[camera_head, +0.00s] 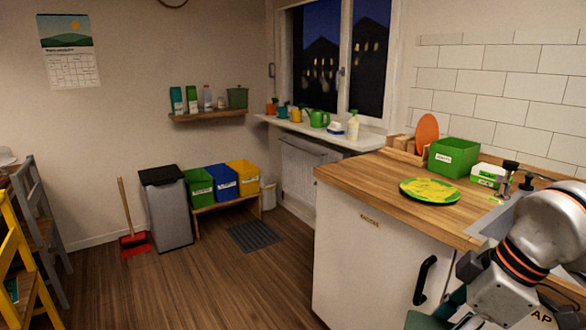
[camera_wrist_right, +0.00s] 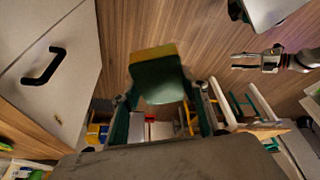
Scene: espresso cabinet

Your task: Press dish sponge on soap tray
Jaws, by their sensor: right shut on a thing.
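In the right wrist view my right gripper (camera_wrist_right: 163,94) is shut on the dish sponge (camera_wrist_right: 158,78), a dark green block with a yellow layer along its far edge. It holds the sponge above the wooden floor, in front of the white cabinet. In the head view this gripper is at the lower right, mostly cut off by the bottom edge. My left gripper (camera_wrist_right: 240,61) shows small at the right of the wrist view, its fingers apart and empty. A round green dish with yellow on it (camera_head: 410,189) lies on the counter; I cannot tell which thing is the soap tray.
The wooden counter (camera_head: 375,185) holds a green bin (camera_head: 453,156), a white and green box (camera_head: 489,174) and an orange oval board (camera_head: 427,131). The sink is at right, partly behind my arm. A black cabinet handle (camera_head: 425,280) sticks out.

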